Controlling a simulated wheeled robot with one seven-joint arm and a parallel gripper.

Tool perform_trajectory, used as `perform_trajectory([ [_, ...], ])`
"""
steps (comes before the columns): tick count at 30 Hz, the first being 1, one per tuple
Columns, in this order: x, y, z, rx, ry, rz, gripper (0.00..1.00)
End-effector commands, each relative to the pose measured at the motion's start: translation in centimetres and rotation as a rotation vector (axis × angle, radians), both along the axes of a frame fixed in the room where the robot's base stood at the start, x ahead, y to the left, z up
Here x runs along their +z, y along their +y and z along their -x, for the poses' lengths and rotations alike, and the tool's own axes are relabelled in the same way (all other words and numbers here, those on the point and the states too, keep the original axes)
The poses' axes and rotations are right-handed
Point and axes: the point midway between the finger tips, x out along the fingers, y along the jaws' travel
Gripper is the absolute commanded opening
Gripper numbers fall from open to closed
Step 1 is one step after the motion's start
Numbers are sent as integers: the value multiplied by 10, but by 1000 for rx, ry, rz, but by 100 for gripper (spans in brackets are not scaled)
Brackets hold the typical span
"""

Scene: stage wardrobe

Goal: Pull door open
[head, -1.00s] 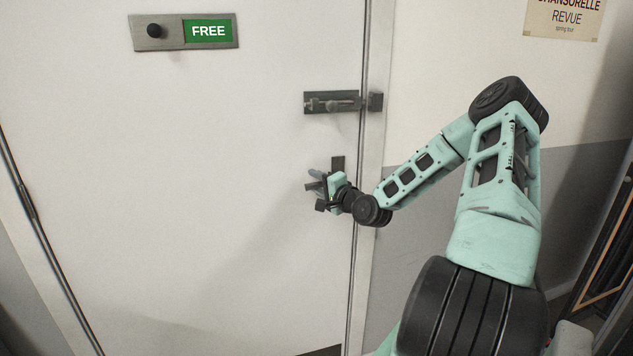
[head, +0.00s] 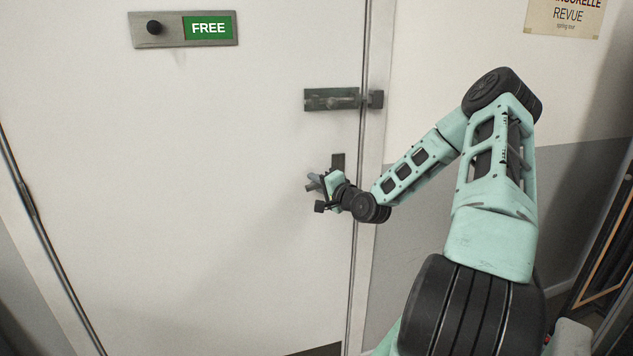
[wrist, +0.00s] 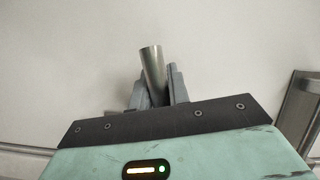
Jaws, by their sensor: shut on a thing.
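The white door (head: 200,150) looks closed, its right edge against the frame. A grey lever handle (head: 314,183) sits low near that edge, with its dark backplate (head: 338,161) partly hidden by my gripper (head: 324,188). In the wrist view the fingers (wrist: 152,92) are shut around a round metal bar of the handle (wrist: 151,62), whose end shows between them. Above the handle is a slide bolt (head: 345,102). Its bar sits toward the right of its plate and looks to reach the keeper (head: 376,99) on the frame.
A sign reading FREE (head: 208,28) with a black knob is on the upper door. Hinges (head: 27,200) show on the door's left edge. A poster (head: 565,15) hangs on the right wall. A dark rack (head: 605,250) stands at far right.

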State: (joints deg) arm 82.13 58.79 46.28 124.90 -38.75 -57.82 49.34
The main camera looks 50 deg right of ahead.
Motion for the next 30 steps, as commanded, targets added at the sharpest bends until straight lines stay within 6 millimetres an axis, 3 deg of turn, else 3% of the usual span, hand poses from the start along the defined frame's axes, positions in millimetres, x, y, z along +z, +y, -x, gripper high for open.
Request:
perform_trajectory([
  [18,-34,-9,5,0,232,381,0],
  [30,-41,-14,8,-1,293,477,0],
])
